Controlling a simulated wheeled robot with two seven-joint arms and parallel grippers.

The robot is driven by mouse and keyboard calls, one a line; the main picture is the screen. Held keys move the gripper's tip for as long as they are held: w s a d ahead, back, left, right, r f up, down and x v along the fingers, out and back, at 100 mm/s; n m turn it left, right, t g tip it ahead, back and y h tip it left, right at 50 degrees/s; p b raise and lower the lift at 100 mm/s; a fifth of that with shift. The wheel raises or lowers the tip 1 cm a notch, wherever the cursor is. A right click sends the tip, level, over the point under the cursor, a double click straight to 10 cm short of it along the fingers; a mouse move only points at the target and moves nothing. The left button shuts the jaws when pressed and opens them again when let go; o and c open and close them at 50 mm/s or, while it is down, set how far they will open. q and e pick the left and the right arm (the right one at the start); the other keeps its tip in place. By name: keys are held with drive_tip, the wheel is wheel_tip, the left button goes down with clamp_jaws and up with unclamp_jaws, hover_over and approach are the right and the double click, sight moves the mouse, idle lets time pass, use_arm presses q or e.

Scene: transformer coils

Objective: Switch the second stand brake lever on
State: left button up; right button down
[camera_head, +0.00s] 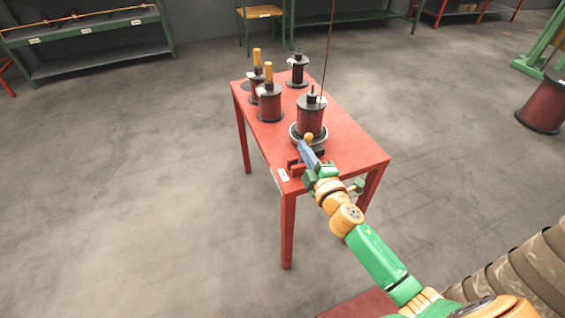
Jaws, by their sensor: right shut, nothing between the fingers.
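My right gripper (304,149) is shut and empty at the near end of the red table (352,152). Its blue-grey fingertips are just in front of the nearest spool stand (310,115), which carries a dark red coil spool. A small orange-yellow knob (309,137) shows at the fingertips, low on the front of that stand; it looks like a brake lever's end. Whether the fingers touch it I cannot tell. The gripper hides part of the stand's base. My left gripper is not in view.
Two spools with upright yellow-orange handles (269,72) stand on the table's left side, and another spool (298,70) at the back. A thin dark wire (328,50) rises from the nearest spool. A large spool (545,105) stands at the far right. The floor left is clear.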

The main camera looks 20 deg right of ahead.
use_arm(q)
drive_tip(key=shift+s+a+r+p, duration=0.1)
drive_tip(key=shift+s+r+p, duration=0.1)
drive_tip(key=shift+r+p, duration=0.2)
use_arm(e)
drive_tip(key=shift+d+f+m, duration=0.15)
drive_tip(key=shift+d+m, duration=1)
drive_tip(key=shift+m, duration=0.45)
